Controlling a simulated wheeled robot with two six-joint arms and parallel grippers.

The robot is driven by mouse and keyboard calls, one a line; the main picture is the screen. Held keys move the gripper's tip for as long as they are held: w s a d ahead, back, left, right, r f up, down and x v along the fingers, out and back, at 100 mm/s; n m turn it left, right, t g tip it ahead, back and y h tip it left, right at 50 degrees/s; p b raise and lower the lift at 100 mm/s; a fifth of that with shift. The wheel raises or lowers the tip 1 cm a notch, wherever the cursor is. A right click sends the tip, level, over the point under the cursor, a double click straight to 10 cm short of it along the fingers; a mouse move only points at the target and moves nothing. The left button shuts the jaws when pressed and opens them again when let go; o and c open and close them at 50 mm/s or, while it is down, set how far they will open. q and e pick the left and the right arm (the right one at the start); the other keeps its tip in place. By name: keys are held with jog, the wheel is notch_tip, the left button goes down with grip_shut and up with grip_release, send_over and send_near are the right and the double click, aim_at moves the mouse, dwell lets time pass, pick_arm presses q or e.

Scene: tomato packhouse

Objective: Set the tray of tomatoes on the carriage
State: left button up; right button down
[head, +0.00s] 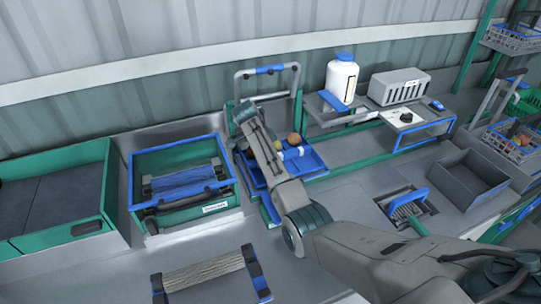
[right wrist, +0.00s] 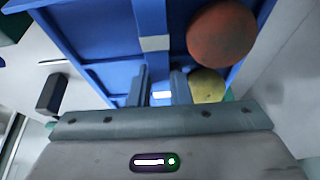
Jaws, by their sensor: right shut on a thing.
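The blue tray (head: 311,163) is in the middle of the head view, partly hidden behind my right arm. An orange-red tomato (head: 293,139) and a yellowish one show in it. In the right wrist view a red tomato (right wrist: 222,35) and a yellow one (right wrist: 206,86) lie at the right of the tray (right wrist: 95,35). My right gripper (right wrist: 159,88) is shut on the tray's blue middle bar. Behind the tray stands a green frame (head: 299,108) with a tall grey, blue-gripped handle, perhaps the carriage. I cannot tell whether the tray touches it. My left gripper is not in view.
A green crate with a blue rim (head: 178,146) stands left of the tray. A white jug (head: 341,79) and a grey slotted box (head: 399,87) stand behind right. A grey open bin (head: 468,176) is at right. Bare bench (head: 345,187) lies right of the tray.

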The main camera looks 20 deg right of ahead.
jog(key=shift+f, duration=0.4)
jog(key=c, duration=1.3)
grip_release()
jog(key=shift+c, duration=1.4)
jog(key=shift+r, duration=0.1)
notch_tip(320, 180, up, 7)
jog(key=p, duration=0.6)
jog(key=shift+p, duration=0.3)
jog(key=shift+s+f, duration=0.1)
jog(key=shift+f, duration=0.1)
